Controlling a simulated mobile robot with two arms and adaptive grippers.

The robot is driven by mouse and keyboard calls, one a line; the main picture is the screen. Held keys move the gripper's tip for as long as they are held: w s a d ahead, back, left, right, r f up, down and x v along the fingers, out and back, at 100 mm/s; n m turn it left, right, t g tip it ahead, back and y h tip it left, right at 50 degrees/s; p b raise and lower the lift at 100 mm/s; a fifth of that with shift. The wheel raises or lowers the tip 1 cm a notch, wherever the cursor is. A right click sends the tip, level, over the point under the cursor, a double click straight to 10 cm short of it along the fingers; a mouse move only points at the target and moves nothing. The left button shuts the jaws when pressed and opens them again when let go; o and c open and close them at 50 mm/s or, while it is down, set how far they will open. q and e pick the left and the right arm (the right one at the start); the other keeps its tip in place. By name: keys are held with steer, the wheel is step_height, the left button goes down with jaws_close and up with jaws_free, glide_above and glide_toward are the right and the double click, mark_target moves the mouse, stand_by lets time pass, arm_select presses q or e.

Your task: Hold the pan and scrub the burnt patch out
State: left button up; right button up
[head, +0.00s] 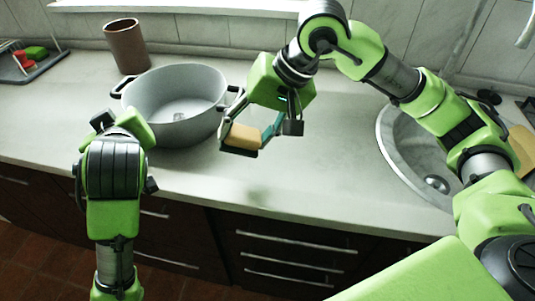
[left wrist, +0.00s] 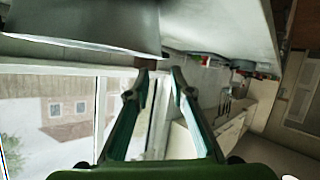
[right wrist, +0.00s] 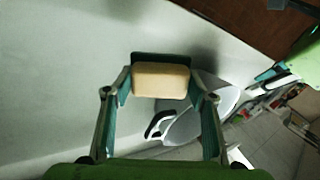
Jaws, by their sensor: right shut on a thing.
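The pan (head: 172,90) is a large grey pot standing on the counter, with dark side handles. A small mark (head: 179,116) shows on its floor; I cannot tell whether it is the burnt patch. My right gripper (head: 243,140) is shut on a yellow-orange sponge (head: 240,136), held above the counter to the right of the pan, outside it. The sponge also shows in the right wrist view (right wrist: 160,80). My left gripper (left wrist: 160,72) is open with nothing between its fingers. In the head view its wrist hides the fingers, at the pan's front left.
A brown cylindrical container (head: 127,46) stands behind the pan. A dark tray (head: 22,68) with red and green items lies at the back left. A round sink (head: 405,165) is at the right. The counter's front middle (head: 280,190) is clear.

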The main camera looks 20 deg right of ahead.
mark_target(125, 110)
steer(key=w+a+r+m+t+h, duration=0.1)
steer(key=w+r+m, duration=0.25)
steer(key=w, duration=0.35)
steer(key=w+a+r+m+t+h, duration=0.15)
steer(key=w+r, duration=0.25)
steer(key=w, duration=0.4)
steer(key=w+a+r, duration=0.1)
steer(key=w+a, duration=0.5)
steer(key=a, duration=0.1)
arm_select(q)
steer(key=x, duration=1.2)
arm_select(e)
steer(key=shift+m+g, duration=0.3)
steer(key=shift+g, duration=0.05)
steer(key=r, duration=0.2)
steer(key=w+r, duration=0.1)
steer(key=r, duration=0.2)
steer(key=shift+w+r, duration=0.1)
steer(key=shift+r, duration=0.15)
arm_select(q)
steer(key=shift+c, duration=0.3)
jaws_close()
